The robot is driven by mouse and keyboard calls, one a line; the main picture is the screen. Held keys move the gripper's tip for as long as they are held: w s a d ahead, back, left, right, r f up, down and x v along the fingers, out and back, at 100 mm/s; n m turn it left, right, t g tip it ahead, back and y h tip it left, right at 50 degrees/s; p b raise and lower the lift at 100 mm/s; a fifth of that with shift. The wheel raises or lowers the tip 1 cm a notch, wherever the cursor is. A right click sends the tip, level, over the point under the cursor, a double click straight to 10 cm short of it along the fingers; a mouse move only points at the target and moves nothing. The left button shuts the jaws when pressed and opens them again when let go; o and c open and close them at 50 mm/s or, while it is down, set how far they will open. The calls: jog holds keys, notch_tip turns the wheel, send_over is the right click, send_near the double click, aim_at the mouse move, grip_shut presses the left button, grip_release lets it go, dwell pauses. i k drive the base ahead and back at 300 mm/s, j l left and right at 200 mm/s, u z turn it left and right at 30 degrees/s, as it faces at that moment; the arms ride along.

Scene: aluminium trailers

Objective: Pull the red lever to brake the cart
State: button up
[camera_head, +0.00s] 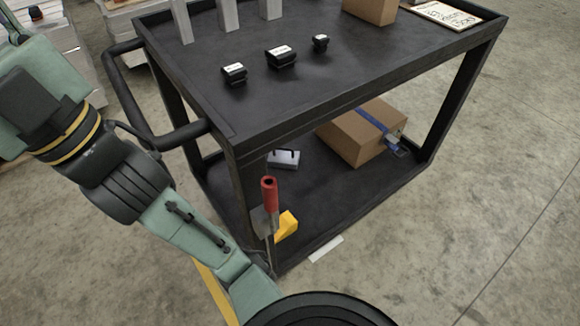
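The red lever (269,193) is a red-handled stick at the near corner post of the black cart (236,128), low under the top shelf. It stands roughly upright. A grey metal bracket and a yellow part (286,226) are just below its handle. My arm comes down from the upper left, passing left of the lever to the bottom edge. My gripper is not visible, and nothing is seen touching the red handle.
The cart's black push handle (128,100) juts out at left, close to my arm. The top shelf holds several small black items, grey bars and a box. A cardboard box (362,132) and a small grey item (284,159) are on the lower shelf. Concrete floor (480,210) is clear at right.

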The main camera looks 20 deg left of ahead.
aim_at(269, 184)
jog(key=k+l, duration=0.1)
jog(key=l, duration=0.25)
jog(key=k+l, duration=0.1)
jog(key=l, duration=0.25)
jog(key=k+l, duration=0.15)
jog(key=l, duration=0.2)
jog(key=k+l+u, duration=0.1)
jog(key=l, duration=0.25)
